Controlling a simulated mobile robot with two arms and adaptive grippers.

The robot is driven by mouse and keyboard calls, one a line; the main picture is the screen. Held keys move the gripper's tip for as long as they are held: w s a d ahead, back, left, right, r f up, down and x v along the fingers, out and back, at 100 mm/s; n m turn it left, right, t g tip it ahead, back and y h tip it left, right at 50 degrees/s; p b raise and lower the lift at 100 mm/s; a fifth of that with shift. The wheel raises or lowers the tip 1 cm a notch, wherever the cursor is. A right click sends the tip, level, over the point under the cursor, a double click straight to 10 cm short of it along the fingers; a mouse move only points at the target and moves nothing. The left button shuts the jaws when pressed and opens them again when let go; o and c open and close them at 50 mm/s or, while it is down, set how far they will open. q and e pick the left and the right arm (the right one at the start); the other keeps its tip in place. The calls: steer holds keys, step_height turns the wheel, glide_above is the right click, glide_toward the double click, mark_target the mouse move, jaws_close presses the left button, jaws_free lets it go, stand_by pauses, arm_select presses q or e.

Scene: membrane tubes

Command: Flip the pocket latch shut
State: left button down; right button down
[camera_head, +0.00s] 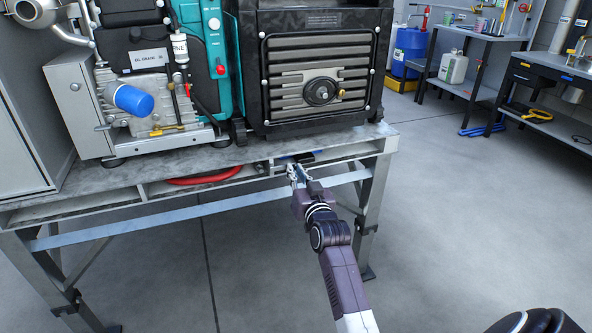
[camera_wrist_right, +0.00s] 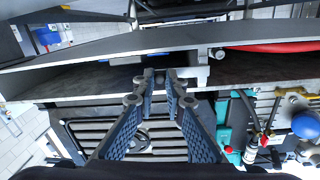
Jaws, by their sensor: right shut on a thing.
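The pocket latch (camera_head: 268,168) is a small metal fitting at the front edge of the bench, right of the pocket with the red hose. Its grey bracket (camera_wrist_right: 203,73) also shows in the right wrist view. My right gripper (camera_head: 298,176) reaches it from the front. In the right wrist view my right gripper (camera_wrist_right: 160,78) has its fingertips close together, shut on a small dark part of the latch. The fingertips hide much of that part, so its exact angle cannot be told. My left gripper is not in view.
The bench (camera_head: 100,208) carries a black-housed machine (camera_head: 318,65) and a teal engine unit (camera_head: 205,60) close above the gripper. A red hose (camera_head: 205,178) lies in the pocket under the bench top. Shelves (camera_head: 470,60) stand far right.

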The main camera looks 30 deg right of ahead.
steer(key=c, duration=2)
jaws_free()
steer(key=shift+o, duration=0.2)
steer(key=v, duration=1.2)
